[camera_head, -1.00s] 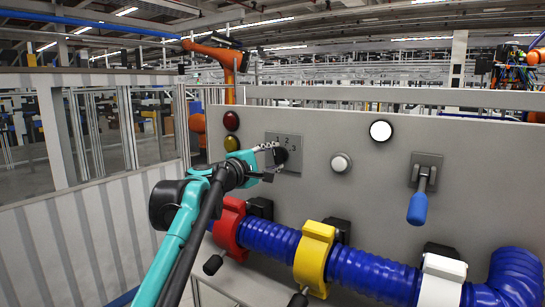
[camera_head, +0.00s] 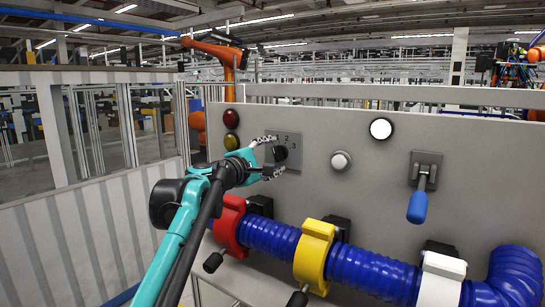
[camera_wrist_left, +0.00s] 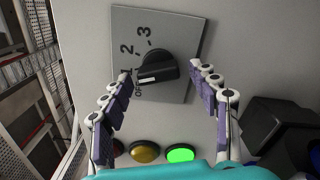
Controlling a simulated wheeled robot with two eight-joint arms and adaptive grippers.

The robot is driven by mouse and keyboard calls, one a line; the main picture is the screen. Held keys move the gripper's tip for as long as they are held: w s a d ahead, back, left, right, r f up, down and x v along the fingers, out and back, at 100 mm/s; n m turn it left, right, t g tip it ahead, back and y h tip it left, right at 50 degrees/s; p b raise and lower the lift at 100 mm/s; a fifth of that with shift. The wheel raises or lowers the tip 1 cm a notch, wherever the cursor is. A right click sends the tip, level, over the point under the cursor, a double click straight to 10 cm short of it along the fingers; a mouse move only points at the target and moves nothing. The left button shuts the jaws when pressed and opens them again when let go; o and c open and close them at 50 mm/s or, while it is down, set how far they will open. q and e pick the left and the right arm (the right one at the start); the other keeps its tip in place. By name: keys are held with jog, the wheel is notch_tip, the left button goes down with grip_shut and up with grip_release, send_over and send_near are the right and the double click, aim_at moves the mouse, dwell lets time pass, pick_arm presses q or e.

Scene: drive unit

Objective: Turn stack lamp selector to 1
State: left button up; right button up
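The stack lamp selector is a black knob (camera_head: 281,153) on a grey square plate marked 1, 2 and 3 on the upright panel. In the left wrist view the knob (camera_wrist_left: 158,67) has a white pointer mark at its left end, beside the 1 and OFF labels; which one it meets is hard to tell. My left gripper (camera_head: 277,157) is open at the selector, one finger on each side of the knob, with gaps visible in the wrist view. A green lamp (camera_wrist_left: 181,154) glows; the amber lamp (camera_wrist_left: 145,152) looks unlit. My right gripper is out of view.
A white round button (camera_head: 341,162), a white lamp (camera_head: 381,130) and a blue-handled lever (camera_head: 418,206) are on the panel to the right. A blue hose (camera_head: 360,270) with red, yellow and white clamps runs below. A fence (camera_head: 85,235) stands left.

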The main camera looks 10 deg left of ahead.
pick_arm(q)
jog(key=v, duration=1.2)
jog(key=shift+f, duration=0.1)
